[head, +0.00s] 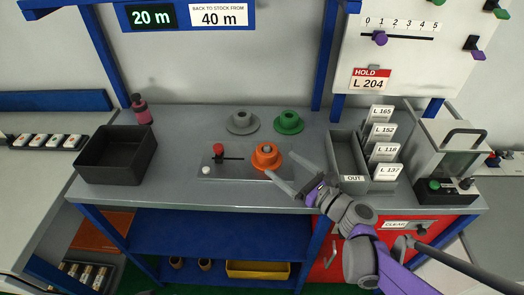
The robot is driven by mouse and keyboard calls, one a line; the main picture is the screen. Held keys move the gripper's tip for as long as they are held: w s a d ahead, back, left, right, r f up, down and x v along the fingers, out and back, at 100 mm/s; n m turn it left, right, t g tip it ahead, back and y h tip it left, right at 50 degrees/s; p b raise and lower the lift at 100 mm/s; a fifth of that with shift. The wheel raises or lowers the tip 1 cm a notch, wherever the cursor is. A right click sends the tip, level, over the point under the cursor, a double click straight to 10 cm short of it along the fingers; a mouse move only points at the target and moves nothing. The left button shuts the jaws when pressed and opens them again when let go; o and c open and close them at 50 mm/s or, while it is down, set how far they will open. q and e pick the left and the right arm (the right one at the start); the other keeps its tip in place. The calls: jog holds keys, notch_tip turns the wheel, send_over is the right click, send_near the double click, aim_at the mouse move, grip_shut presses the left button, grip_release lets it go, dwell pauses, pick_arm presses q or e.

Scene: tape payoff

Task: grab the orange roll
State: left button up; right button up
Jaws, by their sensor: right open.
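The orange roll (267,156) sits on a grey plate (225,170) near the front middle of the grey workbench. My right gripper (279,170) comes in from the right with its two grey fingers apart. Its fingertips are close to the right and front side of the orange roll. I cannot tell whether a finger touches it. My left gripper is not in view.
A grey roll (240,121) and a green roll (289,121) stand behind. A red-knobbed lever (218,149) is left of the orange roll. A black bin (117,156) is at the left, a grey OUT tray (347,162) and card rack (383,155) at the right.

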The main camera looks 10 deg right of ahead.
aim_at(274, 155)
jog(key=shift+w, duration=0.35)
jog(key=shift+w+a+r, duration=0.2)
jog(key=shift+w+a, duration=0.55)
jog(key=shift+w, duration=0.1)
jog(key=x, duration=0.4)
jog(key=shift+w+a+r, duration=0.1)
jog(key=shift+w+r, duration=0.25)
jog(key=shift+w, duration=0.05)
jog(key=c, duration=1.4)
